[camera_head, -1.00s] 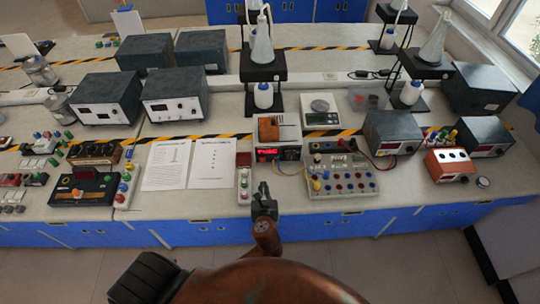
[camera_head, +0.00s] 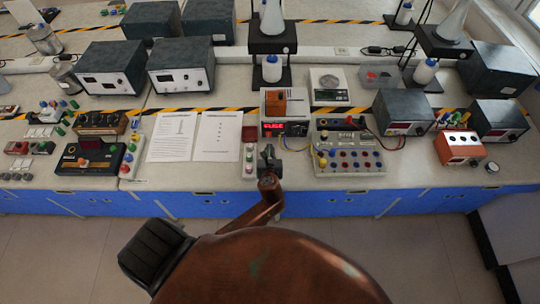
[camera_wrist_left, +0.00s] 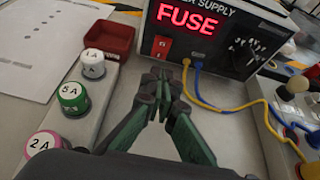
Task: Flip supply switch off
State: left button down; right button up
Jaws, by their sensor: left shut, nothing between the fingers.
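The power supply (camera_head: 285,128) stands on the front bench, with a lit red display. In the left wrist view its front panel (camera_wrist_left: 228,17) reads "FUSE". A red switch (camera_wrist_left: 162,46) sits on the panel, left of a black knob (camera_wrist_left: 200,52); its on or off position is too small to tell. Blue and yellow leads plug in below. My left gripper (camera_head: 268,152) is just in front of the supply. In the left wrist view its green fingers (camera_wrist_left: 158,80) are shut and empty, pointing just below the switch, with a gap visible. My right gripper is not in view.
A fuse strip (camera_head: 249,160) with labelled caps (camera_wrist_left: 72,97) and a red tray (camera_wrist_left: 107,38) lies left of my gripper. A terminal board (camera_head: 348,160) with yellow and blue leads is close on the right. Paper sheets (camera_head: 217,135) lie flat farther left.

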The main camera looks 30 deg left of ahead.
aim_at(269, 135)
pick_arm(q)
jog(key=shift+w+a+f, duration=0.1)
jog(key=shift+w+a, duration=0.35)
jog(key=shift+w, duration=0.3)
jog(key=shift+w+a+r, duration=0.1)
jog(key=shift+w+a, duration=0.4)
jog(key=shift+w, duration=0.25)
jog(key=shift+w+a+f, duration=0.1)
jog(key=shift+w+a, duration=0.35)
jog(key=shift+w, duration=0.3)
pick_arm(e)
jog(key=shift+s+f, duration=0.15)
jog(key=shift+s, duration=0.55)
